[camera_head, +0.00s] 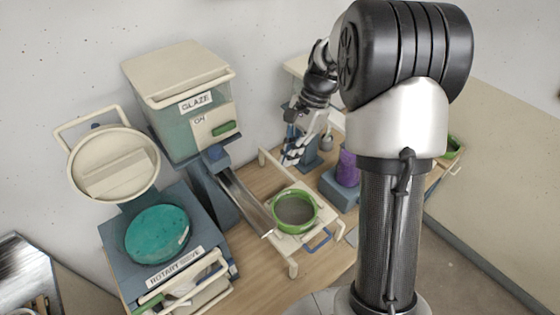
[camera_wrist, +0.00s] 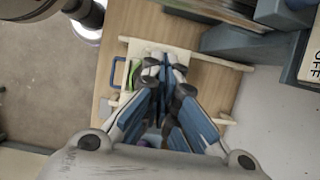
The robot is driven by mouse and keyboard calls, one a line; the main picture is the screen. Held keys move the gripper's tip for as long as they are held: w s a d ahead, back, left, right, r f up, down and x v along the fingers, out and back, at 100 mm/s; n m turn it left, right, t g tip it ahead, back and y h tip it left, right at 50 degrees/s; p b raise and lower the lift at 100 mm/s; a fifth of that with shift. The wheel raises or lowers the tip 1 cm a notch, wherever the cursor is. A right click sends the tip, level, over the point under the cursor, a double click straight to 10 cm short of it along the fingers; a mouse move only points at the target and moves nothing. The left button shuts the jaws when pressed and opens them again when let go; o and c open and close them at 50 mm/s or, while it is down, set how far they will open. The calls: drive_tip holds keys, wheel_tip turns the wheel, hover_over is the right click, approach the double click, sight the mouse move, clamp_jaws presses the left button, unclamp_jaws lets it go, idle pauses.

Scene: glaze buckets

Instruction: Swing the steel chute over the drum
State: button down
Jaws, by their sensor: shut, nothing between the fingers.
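The steel chute (camera_head: 242,200) slopes down from a blue pivot block below the glaze hopper (camera_head: 165,78). Its lower end lies just left of a green-rimmed bucket (camera_head: 295,211). The drum of the rotary sieve (camera_head: 157,235), with a round teal top, lies to the left, apart from the chute. Its cream lid (camera_head: 113,166) stands raised behind it. My gripper (camera_head: 290,158) is above and behind the bucket, to the right of the chute and clear of it. In the wrist view my gripper (camera_wrist: 165,68) is shut and empty, hiding most of the bucket.
The bucket sits on a low cream stand (camera_head: 329,222) with a blue handle (camera_head: 320,240). A purple object (camera_head: 347,169) stands in a blue base to its right. The hopper has a green switch (camera_head: 225,129). A cream-handled drawer or tray (camera_head: 185,283) juts out below the sieve.

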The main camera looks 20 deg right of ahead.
drive_tip(key=s+a+f, duration=0.2)
drive_tip(key=a+f, duration=0.5)
drive_tip(key=f, duration=0.1)
drive_tip(key=shift+s+a+f, duration=0.2)
drive_tip(key=shift+f, duration=0.15)
drive_tip(key=shift+a, duration=0.1)
